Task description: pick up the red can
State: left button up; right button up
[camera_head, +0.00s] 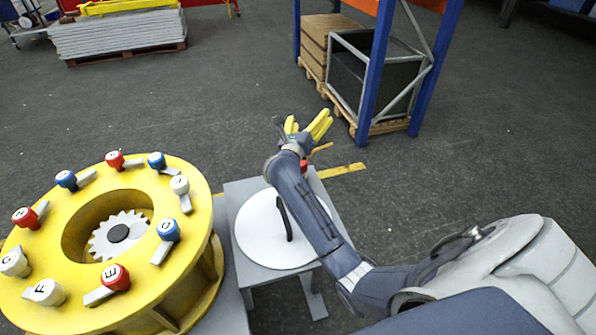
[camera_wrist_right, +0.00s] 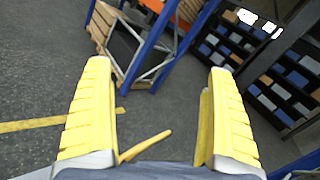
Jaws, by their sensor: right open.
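A small red patch (camera_head: 304,166) shows at the far edge of the small grey table, right beside my right wrist. It may be the red can; most of it is hidden behind my arm. My right gripper (camera_head: 306,124) has yellow fingers spread open with nothing between them. It reaches past the table's far edge, beyond the red patch. In the right wrist view the open fingers (camera_wrist_right: 158,67) frame only floor and a distant rack, and no can shows. My left gripper is not in view.
A white disc (camera_head: 262,236) with a dark upright handle is on the small table (camera_head: 236,190), beside my right forearm. A large yellow ring (camera_head: 190,180) with several red, blue and white knobs stands at left. A blue rack (camera_head: 375,75) stands beyond. Open floor lies between.

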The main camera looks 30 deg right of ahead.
jog(key=s+a+f+m+g+y, duration=0.1)
jog(key=a+f, duration=0.2)
jog(key=f, duration=0.1)
jog(key=s+a+f+m+y, duration=0.1)
jog(key=s+a+f+y, duration=0.1)
jog(key=f, duration=0.3)
jog(key=s+a+f+m+g+y, duration=0.1)
jog(key=s+a+f+m, duration=0.1)
jog(key=a+f, duration=0.3)
jog(key=shift+f+g+y, duration=0.1)
jog(key=shift+g+y, duration=0.2)
jog(key=shift+y, duration=0.1)
jog(key=shift+f, duration=0.25)
jog(key=shift+w+d+f, duration=0.1)
jog(key=shift+d+f, duration=0.1)
jog(key=shift+d, duration=0.05)
jog(key=shift+x, duration=3.2)
jog(key=shift+c, duration=0.3)
jog(key=c, duration=1.3)
jog(key=shift+r, duration=0.15)
